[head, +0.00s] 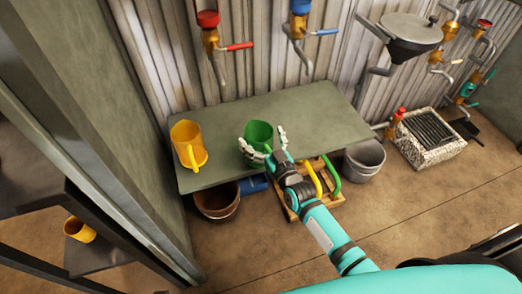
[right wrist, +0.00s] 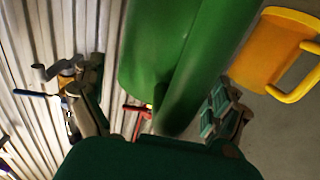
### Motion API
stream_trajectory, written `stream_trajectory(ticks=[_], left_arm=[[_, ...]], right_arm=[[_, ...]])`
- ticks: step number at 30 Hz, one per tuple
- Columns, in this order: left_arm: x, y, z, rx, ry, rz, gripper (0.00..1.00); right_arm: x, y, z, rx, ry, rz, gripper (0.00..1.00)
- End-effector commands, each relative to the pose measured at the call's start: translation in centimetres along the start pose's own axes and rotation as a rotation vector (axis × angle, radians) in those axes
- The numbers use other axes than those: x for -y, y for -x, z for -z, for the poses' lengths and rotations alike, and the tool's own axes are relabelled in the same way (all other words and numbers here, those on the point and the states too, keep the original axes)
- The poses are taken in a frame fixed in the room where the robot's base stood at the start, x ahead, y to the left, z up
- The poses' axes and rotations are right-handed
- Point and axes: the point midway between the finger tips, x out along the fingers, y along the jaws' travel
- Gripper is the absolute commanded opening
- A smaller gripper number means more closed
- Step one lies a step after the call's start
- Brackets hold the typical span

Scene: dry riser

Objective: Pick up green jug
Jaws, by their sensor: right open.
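The green jug (head: 258,136) stands on the grey-green table (head: 300,110), near its middle. My right gripper (head: 268,142) reaches over the table's front edge to the jug, with its fingers apart on either side of it. In the right wrist view the green jug (right wrist: 180,60) fills the middle, between the open fingers of the right gripper (right wrist: 160,115). I cannot tell whether either finger touches it. My left gripper is not in view.
A yellow jug (head: 187,142) stands on the table to the left. Taps with red (head: 207,18) and blue (head: 300,6) tops are on the corrugated wall behind. Below are a brown pot (head: 217,204) and a grey bucket (head: 364,160). The table's right part is clear.

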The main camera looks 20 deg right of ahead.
Motion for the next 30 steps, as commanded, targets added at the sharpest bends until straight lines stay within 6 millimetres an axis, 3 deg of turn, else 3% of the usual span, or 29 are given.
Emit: stream_trajectory(ticks=[2, 18, 30], left_arm=[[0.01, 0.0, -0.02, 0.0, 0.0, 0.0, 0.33], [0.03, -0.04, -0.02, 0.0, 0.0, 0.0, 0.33], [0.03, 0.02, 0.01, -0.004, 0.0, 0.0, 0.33]], right_arm=[[0.0, 0.02, 0.03, 0.0, 0.0, 0.0, 0.97], [-0.01, 0.04, 0.04, -0.001, 0.0, 0.0, 0.28], [-0.02, 0.01, 0.72, -0.004, 0.0, -0.001, 0.28]])
